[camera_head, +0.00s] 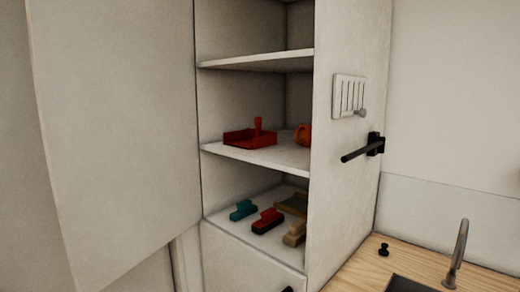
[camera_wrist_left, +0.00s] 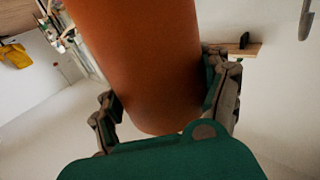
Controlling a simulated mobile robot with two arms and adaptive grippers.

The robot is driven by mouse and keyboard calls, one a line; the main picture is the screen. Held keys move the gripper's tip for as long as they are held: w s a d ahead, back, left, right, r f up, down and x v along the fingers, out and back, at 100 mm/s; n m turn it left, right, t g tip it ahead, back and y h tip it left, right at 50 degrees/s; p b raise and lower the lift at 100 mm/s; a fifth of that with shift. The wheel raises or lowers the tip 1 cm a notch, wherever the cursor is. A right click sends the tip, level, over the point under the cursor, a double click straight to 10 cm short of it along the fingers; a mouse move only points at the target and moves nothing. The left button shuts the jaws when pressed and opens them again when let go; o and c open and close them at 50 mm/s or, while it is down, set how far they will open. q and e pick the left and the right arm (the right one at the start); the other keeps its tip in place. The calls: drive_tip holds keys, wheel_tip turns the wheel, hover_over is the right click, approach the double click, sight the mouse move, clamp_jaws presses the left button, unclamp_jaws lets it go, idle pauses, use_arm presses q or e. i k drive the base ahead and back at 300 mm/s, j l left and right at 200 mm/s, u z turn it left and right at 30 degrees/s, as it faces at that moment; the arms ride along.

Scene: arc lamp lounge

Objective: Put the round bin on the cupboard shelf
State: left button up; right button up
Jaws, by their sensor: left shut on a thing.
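The round bin (camera_wrist_left: 150,60) is a plain orange-brown cylinder in the left wrist view. My left gripper (camera_wrist_left: 165,105) is shut on it, with one finger on each side. The bin's upper part is cut off by the picture's edge. The open cupboard (camera_head: 343,190) stands in the middle of the head view. Its upper shelf (camera_head: 255,62) shows bare. Its middle shelf (camera_head: 235,153) holds a red tray-like thing (camera_head: 247,138) and an orange round thing (camera_head: 303,135), partly hidden by the side panel. Neither gripper shows in the head view.
A large pale door panel (camera_head: 120,130) stands at the left. The cupboard's bottom level holds a teal brush (camera_head: 243,210), a red one (camera_head: 267,221) and a tan one (camera_head: 295,233). A black bar handle (camera_head: 362,149) juts from the right side, above a wooden counter (camera_head: 350,272) with a tap (camera_head: 458,255).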

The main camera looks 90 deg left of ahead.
sight(295, 155)
drive_tip(key=j+u, duration=0.15)
drive_tip(key=u, duration=0.25)
drive_tip(key=j+u, duration=0.2)
drive_tip(key=u, duration=0.2)
drive_tip(key=j+u, duration=0.15)
drive_tip(key=u, duration=0.25)
drive_tip(key=j+u, duration=0.15)
drive_tip(key=u, duration=0.25)
